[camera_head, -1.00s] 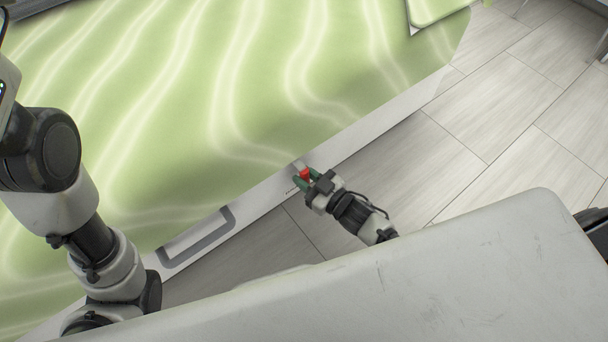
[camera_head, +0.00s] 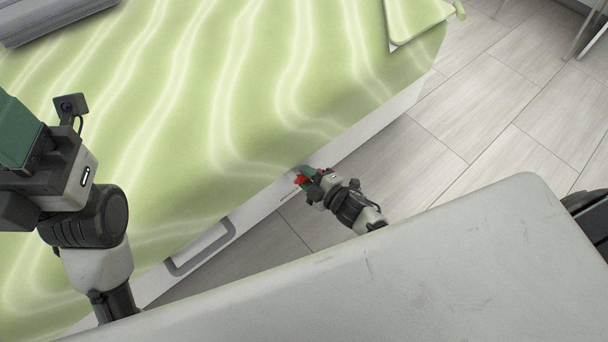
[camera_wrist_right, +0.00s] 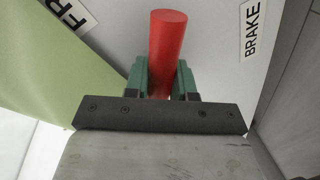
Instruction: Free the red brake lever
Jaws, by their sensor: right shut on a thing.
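The red brake lever (camera_head: 299,180) is a small red piece at the edge of the green-covered bed, in the head view. In the right wrist view it is a red cylinder (camera_wrist_right: 168,45) against a white panel. My right gripper (camera_head: 305,176) is at the bed edge, with its green fingers (camera_wrist_right: 163,80) on either side of the lever, shut on it. A "BRAKE" label (camera_wrist_right: 251,30) is right of the lever and a partly cut-off label starting "FR" (camera_wrist_right: 72,14) is left. My left gripper (camera_head: 20,135) is at the left edge of the head view, its fingertips cut off.
The bed (camera_head: 190,110) has a green wavy cover and a grey handle (camera_head: 202,248) on its near side. A grey cushioned object (camera_head: 50,18) lies at top left. Tiled floor (camera_head: 480,120) is open at the right.

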